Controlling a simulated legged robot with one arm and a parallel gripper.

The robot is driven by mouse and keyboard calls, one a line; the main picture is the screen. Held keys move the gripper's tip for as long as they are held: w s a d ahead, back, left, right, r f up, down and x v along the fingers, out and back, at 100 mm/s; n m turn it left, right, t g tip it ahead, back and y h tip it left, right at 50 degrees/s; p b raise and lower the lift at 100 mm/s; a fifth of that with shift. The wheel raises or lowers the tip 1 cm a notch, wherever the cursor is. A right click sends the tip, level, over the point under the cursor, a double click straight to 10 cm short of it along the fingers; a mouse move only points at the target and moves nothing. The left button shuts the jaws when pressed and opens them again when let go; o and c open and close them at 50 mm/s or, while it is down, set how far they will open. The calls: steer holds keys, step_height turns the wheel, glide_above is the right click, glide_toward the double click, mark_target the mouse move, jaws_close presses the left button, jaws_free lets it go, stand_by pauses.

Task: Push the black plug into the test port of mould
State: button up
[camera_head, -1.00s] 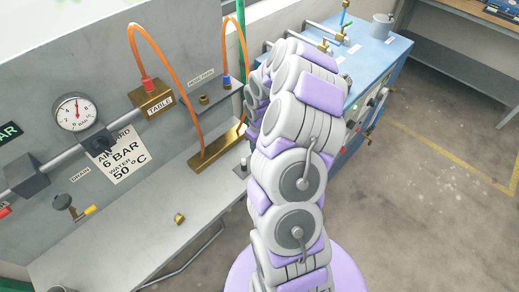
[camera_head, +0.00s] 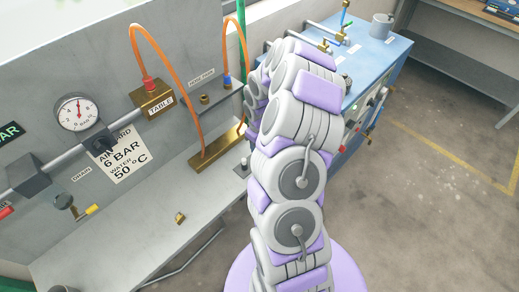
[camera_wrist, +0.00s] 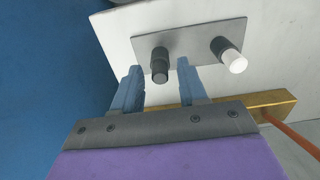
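In the wrist view, a black plug (camera_wrist: 160,65) stands on a small grey plate (camera_wrist: 195,37). A second dark piece with a white end (camera_wrist: 229,55) stands on the same plate to its right. My gripper (camera_wrist: 158,70) is open, its two blue-grey fingers apart on either side of the black plug's end. A gap shows on both sides, and I cannot tell how deep the plug lies between the fingers. In the head view my arm hides the gripper. No mould or test port can be clearly made out.
A pressure gauge (camera_head: 78,113) is on the wall panel. A blue cabinet (camera_head: 372,62) stands beyond my arm. Floor at right is clear.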

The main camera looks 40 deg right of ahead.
jaws_close()
steer(key=shift+r, duration=0.2)
stand_by(0.4)
steer(key=shift+r+p, duration=1.4)
steer(key=shift+r, duration=1.45)
step_height(320, 180, up, 7)
steer(key=p, duration=0.3)
